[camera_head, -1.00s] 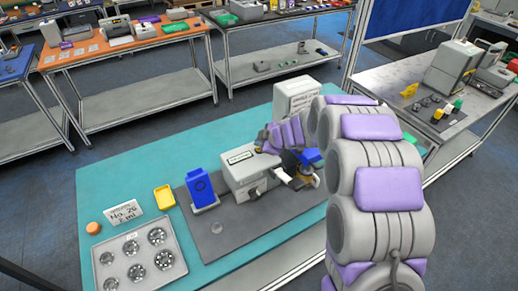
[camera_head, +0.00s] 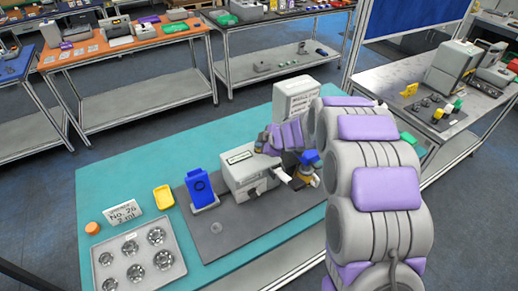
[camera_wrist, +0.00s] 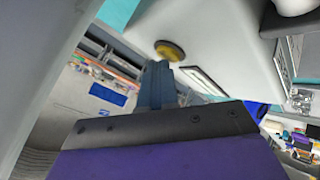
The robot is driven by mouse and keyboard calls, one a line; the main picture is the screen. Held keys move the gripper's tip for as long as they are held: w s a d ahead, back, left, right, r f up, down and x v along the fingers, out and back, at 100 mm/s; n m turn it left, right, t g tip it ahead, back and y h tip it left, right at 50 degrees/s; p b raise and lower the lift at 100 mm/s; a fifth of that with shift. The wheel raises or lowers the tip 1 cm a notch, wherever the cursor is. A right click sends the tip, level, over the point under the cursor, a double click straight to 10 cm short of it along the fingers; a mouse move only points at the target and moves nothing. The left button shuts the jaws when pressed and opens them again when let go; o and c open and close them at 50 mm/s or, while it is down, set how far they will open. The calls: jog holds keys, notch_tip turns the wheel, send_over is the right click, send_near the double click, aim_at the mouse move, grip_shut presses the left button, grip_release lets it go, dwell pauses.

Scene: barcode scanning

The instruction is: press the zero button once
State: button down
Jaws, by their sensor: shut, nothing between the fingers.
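A pale grey device (camera_head: 248,170) with a small label or display panel (camera_head: 240,157) stands on the dark mat. In the wrist view, a round yellow button (camera_wrist: 170,50) sits on the device's pale face (camera_wrist: 215,35), beside the framed panel (camera_wrist: 205,82). I cannot read any marking on the button. My gripper (camera_wrist: 160,68) is shut and empty, its fingertips just beside the button's lower edge; I cannot tell whether they touch it. In the head view, my gripper (camera_head: 261,144) is at the device's upper right, and the button is not visible.
On the mat (camera_head: 235,225), a blue item (camera_head: 202,188) stands left of the device. A white labelled box (camera_head: 297,98) stands behind my arm.

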jog(key=shift+f, duration=0.2)
dwell(0.5)
jog(key=shift+r+p, duration=0.9)
jog(key=shift+p, duration=0.1)
notch_tip(320, 180, up, 5)
jog(key=p, duration=0.5)
jog(key=shift+p, duration=0.35)
